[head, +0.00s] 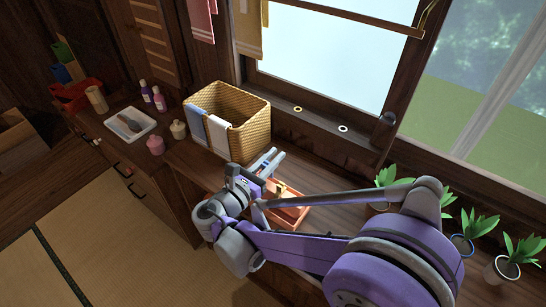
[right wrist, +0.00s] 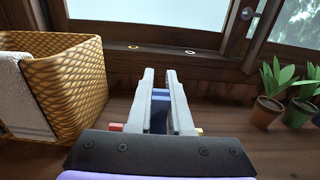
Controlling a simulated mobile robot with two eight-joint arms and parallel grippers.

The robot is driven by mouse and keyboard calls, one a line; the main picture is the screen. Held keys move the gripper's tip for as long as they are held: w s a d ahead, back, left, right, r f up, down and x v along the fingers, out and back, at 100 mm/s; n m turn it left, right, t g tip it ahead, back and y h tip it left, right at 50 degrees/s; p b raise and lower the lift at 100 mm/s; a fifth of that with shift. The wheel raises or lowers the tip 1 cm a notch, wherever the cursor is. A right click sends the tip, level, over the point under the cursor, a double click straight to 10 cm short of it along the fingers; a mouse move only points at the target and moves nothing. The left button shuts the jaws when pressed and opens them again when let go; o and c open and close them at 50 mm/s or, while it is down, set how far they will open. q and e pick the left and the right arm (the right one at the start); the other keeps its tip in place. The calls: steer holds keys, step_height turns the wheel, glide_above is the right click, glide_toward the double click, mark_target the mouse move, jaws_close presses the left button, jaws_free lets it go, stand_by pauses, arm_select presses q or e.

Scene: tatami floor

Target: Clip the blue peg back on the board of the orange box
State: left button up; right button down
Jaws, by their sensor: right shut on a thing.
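My right gripper (head: 268,162) is over the wooden counter, just above and behind the orange box (head: 292,217). In the right wrist view, the gripper (right wrist: 160,80) is shut on the blue peg (right wrist: 160,94), which shows between its two grey fingers. The orange box is partly hidden by my arm in the head view. Its board is mostly hidden behind the gripper. Small red (right wrist: 116,127) and yellow (right wrist: 200,131) bits show on either side of the fingers in the wrist view. My left gripper is not in view.
A wicker basket (head: 250,136) with cloths over its rim stands left of the gripper. Potted plants (head: 463,244) line the counter on the right. A white tray (head: 130,121), bottles and jars are on the left cabinet. Two rings lie on the window sill (head: 320,122).

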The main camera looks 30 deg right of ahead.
steer(key=shift+f+b, duration=1.8)
steer(key=shift+f, duration=0.65)
stand_by(1.1)
steer(key=c, duration=0.7)
jaws_free()
steer(key=shift+c, duration=0.2)
steer(key=shift+o, duration=0.3)
steer(key=o, duration=0.4)
steer(key=shift+r, duration=0.15)
step_height(320, 180, up, 6)
steer(key=p, duration=0.4)
